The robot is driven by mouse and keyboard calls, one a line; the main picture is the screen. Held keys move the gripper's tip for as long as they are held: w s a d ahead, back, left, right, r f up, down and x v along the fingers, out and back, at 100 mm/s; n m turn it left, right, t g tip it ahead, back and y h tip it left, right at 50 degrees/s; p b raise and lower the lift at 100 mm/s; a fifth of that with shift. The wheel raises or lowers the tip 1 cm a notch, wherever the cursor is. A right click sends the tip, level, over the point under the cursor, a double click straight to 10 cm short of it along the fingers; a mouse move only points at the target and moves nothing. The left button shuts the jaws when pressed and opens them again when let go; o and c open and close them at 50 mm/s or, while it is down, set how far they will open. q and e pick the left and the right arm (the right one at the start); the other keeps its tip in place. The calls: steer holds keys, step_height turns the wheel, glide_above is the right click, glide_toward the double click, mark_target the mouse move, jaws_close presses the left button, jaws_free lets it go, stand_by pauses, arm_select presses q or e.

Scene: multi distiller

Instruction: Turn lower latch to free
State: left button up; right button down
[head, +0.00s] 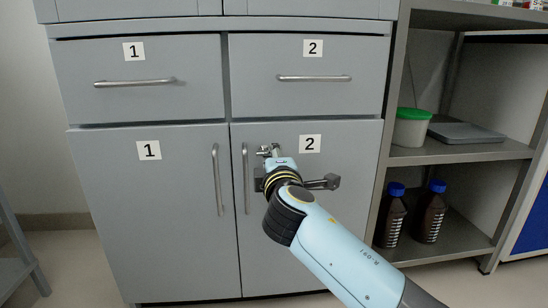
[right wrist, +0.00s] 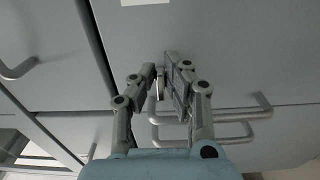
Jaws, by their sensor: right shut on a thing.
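The lower cabinet has two closed grey doors, left door 1 (head: 155,220) and right door 2 (head: 335,225). My right gripper (head: 268,150) is at the upper left of door 2, beside its label 2 and near the door's vertical handle (head: 245,178). In the right wrist view, my right gripper (right wrist: 165,75) has its fingers close together around a small metal latch piece (right wrist: 160,88). The fingers hide most of the latch, so I cannot tell its exact angle. My left gripper is not in view.
Drawers 1 (head: 135,100) and 2 (head: 315,95) above are closed. Their horizontal handles stick out. On the right, an open shelf (head: 460,150) holds a green-lidded tub (head: 411,130) and two brown bottles with blue caps (head: 430,215). Floor shows in front of the cabinet's left side.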

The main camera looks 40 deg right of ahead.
steer(key=shift+f, duration=0.1)
steer(key=c, duration=1.4)
jaws_free()
steer(key=v, duration=0.7)
steer(key=shift+s, duration=0.25)
steer(key=shift+a, duration=0.1)
